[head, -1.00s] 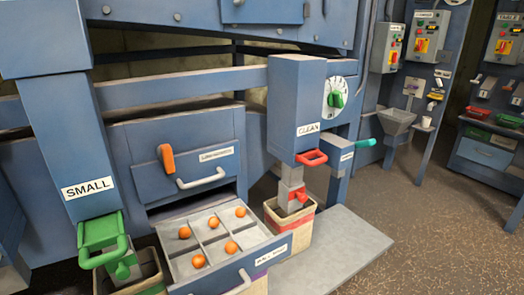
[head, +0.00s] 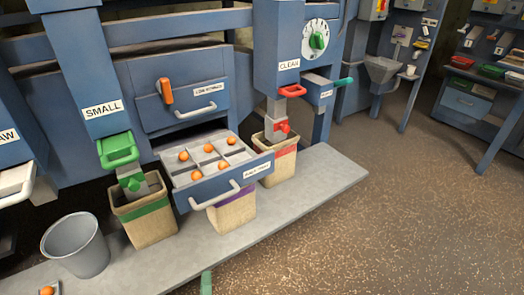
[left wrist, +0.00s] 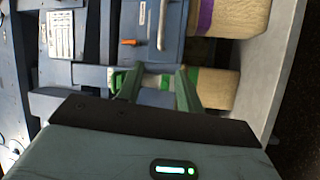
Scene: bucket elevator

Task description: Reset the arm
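My left gripper's two green fingers (left wrist: 160,74) stand apart in the left wrist view, with nothing visible between them. Beyond them in that view is the machine front with baskets to the right. In the head view only a small green tip, apparently of my left gripper (head: 206,283), shows at the bottom edge, in front of the grey bench and clear of the baskets. My right gripper is in neither view.
An open drawer (head: 222,184) of orange balls juts out over the bench (head: 330,172). Baskets stand under the green SMALL chute (head: 118,150) and the CLEAN chute (head: 278,65). A grey bucket (head: 76,246) stands at left. The floor (head: 400,220) at right is clear.

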